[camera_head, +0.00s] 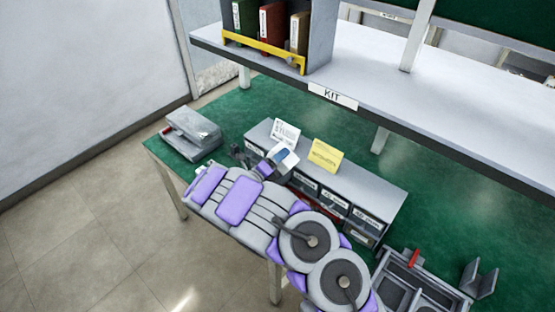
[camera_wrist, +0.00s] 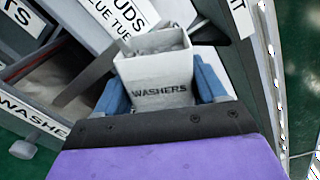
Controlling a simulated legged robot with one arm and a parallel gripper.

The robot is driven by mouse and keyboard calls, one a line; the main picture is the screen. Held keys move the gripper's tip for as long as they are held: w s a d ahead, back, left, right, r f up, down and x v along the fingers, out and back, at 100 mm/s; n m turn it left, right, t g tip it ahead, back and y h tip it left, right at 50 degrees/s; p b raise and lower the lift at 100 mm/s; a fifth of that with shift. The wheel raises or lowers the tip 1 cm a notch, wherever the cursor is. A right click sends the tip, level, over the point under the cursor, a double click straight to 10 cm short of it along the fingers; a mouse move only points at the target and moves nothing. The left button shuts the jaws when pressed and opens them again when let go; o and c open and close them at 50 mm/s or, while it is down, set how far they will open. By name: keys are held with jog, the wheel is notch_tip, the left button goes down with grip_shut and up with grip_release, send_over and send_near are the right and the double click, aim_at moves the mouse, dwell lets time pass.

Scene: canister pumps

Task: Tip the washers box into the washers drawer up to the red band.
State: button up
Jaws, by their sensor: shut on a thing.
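The washers box (camera_wrist: 155,78), a small pale open-topped box marked WASHERS, sits between the two blue fingers of my gripper (camera_wrist: 160,84) in the wrist view. My gripper is shut on it, and grey contents show at its mouth. In the head view my gripper (camera_head: 278,158) holds the box (camera_head: 287,155) over the left part of the grey drawer cabinet (camera_head: 258,132). A drawer with a partly cut-off WASHERS label (camera_wrist: 35,115) stands at the left of the wrist view, its inside partly visible. I cannot make out a red band or the fill level.
A white card (camera_head: 286,130) and a yellow note (camera_head: 325,155) stand on the cabinet. Other labelled drawers (camera_head: 335,200) line its front. A grey device (camera_head: 193,133) lies at the green bench's left end. A grey tray (camera_head: 420,290) is at lower right. The KIT shelf (camera_head: 400,85) overhangs behind.

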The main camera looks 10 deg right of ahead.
aim_at(272, 153)
jog(key=shift+w+a+r+n+p, duration=0.1)
jog(key=shift+r+n+p, duration=0.3)
jog(key=shift+n+p, duration=0.5)
jog(key=shift+w+a+r+n+p, duration=0.1)
jog(key=shift+r+n+p, duration=0.25)
jog(key=shift+n+p, duration=0.5)
dwell(4.3)
